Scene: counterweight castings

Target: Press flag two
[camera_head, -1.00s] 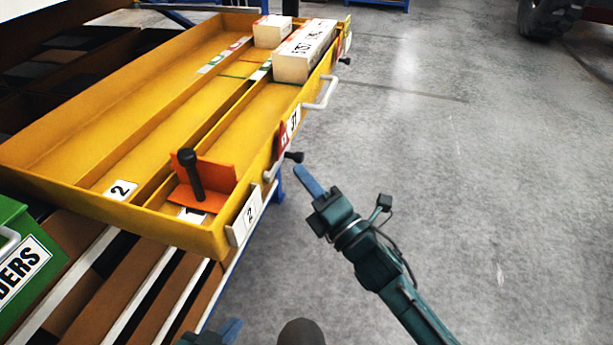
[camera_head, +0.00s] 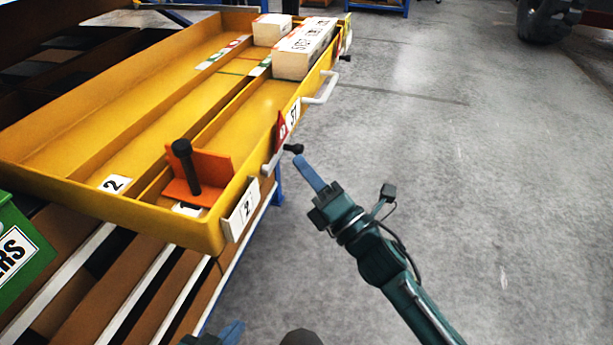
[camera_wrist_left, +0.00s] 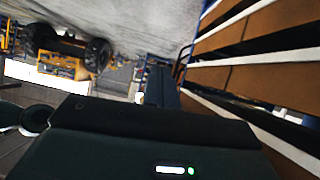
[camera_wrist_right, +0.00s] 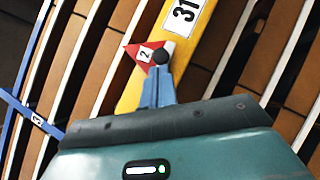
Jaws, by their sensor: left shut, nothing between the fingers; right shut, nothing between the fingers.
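A red triangular flag marked 2 (camera_wrist_right: 140,53) stands at the side of the yellow tray (camera_head: 80,200); it also shows in the head view (camera_head: 281,130). A black knob (camera_head: 295,148) on a short grey lever sticks out beside it; the right wrist view shows this knob (camera_wrist_right: 161,56) too. My right gripper (camera_head: 300,159) is shut and empty, its blue fingertips right at the knob. In the right wrist view the fingertips (camera_wrist_right: 158,72) overlap the knob's lower edge; I cannot tell whether they touch. My left gripper (camera_head: 235,327) is shut and empty at the bottom edge.
The tray holds an orange bracket with a black post (camera_head: 187,168) and white boxes (camera_head: 303,50) at the far end. A white handle (camera_head: 323,90) projects from its side. A green bin (camera_head: 22,243) is at left. Open floor lies to the right.

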